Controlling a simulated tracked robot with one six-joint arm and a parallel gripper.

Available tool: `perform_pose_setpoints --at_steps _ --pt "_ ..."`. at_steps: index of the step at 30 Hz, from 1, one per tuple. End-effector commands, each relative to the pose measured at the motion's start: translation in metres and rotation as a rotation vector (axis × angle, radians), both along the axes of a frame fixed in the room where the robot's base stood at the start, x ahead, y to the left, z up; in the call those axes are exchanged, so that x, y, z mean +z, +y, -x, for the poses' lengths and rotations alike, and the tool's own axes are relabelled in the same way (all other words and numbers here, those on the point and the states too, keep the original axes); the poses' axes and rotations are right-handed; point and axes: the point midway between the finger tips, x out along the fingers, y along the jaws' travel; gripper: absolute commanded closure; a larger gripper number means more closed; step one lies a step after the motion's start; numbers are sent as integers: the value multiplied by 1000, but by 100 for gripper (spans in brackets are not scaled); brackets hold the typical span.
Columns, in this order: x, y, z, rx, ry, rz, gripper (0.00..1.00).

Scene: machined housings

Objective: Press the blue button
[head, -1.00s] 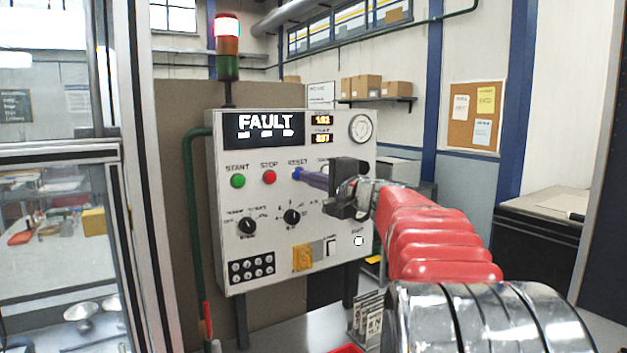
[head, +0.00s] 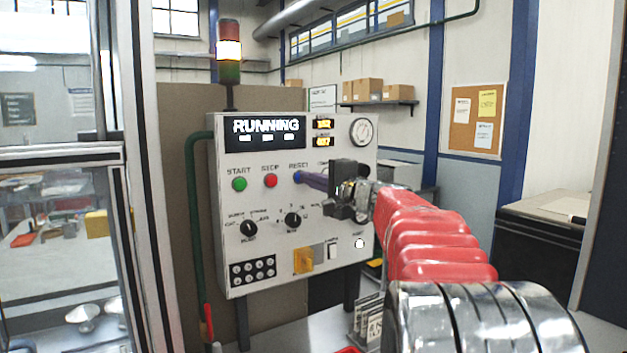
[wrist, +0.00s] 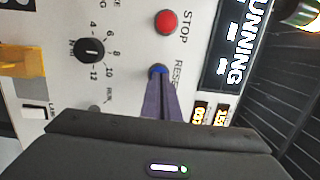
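The blue button (wrist: 157,69) sits under the RESET label on the white control panel (head: 285,215). In the head view only a bit of the blue button (head: 296,176) shows past my fingertips. My gripper (head: 303,178) is shut and empty, its purple fingers together in one narrow wedge. In the wrist view the tips of my gripper (wrist: 159,80) reach the button and cover part of it. They look in contact, but the exact gap and the button's depth are hidden. The panel's display (head: 264,132) reads RUNNING.
The red STOP button (head: 270,181) is just left of the blue one, and the green START button (head: 239,184) is farther left. Dark rotary knobs (head: 292,220) sit below. A stack light (head: 229,50) stands above the panel with its middle section lit.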

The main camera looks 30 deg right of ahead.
Motion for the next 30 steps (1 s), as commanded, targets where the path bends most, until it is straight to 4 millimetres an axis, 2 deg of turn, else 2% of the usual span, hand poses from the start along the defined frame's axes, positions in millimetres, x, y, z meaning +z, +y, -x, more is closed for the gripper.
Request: perform_pose_setpoints --at_steps 1,7,21,25,30 --pt "-7 2 3 4 9 -4 100" --pt "-1 0 32 3 0 -3 100" --pt "-1 -8 114 -1 -2 -1 100" --pt "-2 -9 126 0 -1 -2 100" --pt "-2 -8 130 2 -1 -1 100"
